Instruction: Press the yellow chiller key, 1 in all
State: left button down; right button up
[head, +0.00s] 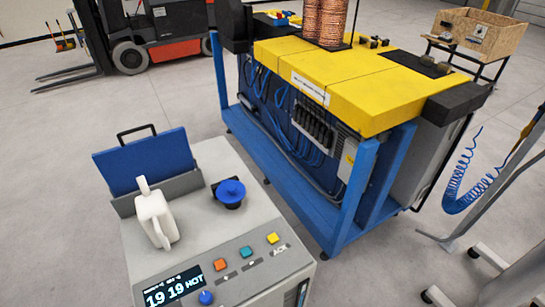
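The chiller (205,165) is a grey box at the lower left and bottom of the head view. On its sloped front panel sit an orange key (221,265), a teal key (246,253) and a yellow key (273,238). The yellow key is the rightmost, with a label reading "ACK" beside it. Neither of my grippers shows in the view.
A white jug (155,216), a blue cap (230,190) and a raised blue panel (142,160) are on the chiller top. A yellow-topped machine (350,85) with a blue frame stands behind. A forklift (150,35) is at the back left. A coiled blue hose (460,185) hangs at right.

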aim_at(272, 237)
jog(key=i+j+u, duration=0.1)
jog(key=i+u, duration=0.15)
jog(key=u, duration=0.15)
jog(key=i+u, duration=0.3)
jog(key=u, duration=0.15)
